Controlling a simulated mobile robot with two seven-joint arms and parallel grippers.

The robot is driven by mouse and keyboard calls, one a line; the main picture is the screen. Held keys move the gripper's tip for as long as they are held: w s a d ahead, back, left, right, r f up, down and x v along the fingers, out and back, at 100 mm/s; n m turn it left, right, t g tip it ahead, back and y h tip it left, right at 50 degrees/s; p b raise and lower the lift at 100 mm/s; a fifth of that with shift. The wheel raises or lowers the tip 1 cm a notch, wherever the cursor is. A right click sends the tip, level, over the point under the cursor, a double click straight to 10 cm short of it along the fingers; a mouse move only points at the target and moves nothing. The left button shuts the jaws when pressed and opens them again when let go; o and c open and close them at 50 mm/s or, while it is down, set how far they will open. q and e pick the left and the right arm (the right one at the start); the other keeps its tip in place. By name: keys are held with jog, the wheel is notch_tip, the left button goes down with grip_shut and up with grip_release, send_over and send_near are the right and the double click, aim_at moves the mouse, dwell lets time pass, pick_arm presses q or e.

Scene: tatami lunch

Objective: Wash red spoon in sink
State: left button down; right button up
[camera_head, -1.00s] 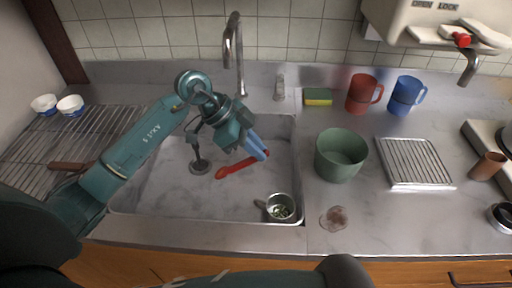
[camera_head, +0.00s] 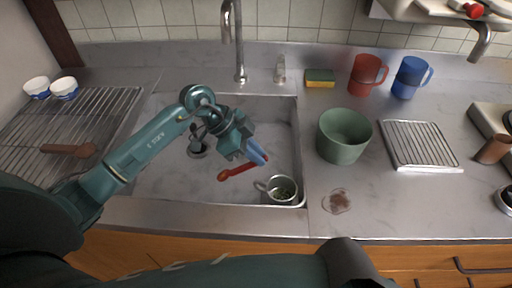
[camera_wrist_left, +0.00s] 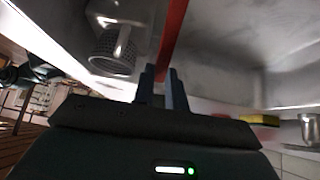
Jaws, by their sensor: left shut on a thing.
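The red spoon (camera_head: 239,170) is in the sink (camera_head: 180,182), slanting from lower left to upper right. My left gripper (camera_head: 257,154) is over the sink, its blue fingers shut on the spoon's right end. In the left wrist view the red spoon (camera_wrist_left: 172,38) runs up from between the fingertips (camera_wrist_left: 163,75). The faucet (camera_head: 238,45) stands at the back of the sink. I cannot tell whether the spoon touches the sink floor. My right gripper is not in view.
A metal strainer cup (camera_head: 282,189) sits in the sink's front right corner, close to the spoon. A green bowl (camera_head: 343,137), a sponge (camera_head: 320,78) and red (camera_head: 366,76) and blue mugs (camera_head: 410,79) stand right. A rack (camera_head: 105,108) is left.

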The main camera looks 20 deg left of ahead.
aim_at(250, 163)
pick_arm(q)
jog(key=shift+f+b, duration=0.5)
jog(key=shift+f, duration=1.65)
jog(key=shift+a, duration=0.15)
jog(key=shift+s+a+p, duration=0.15)
jog(key=shift+a+p, duration=0.25)
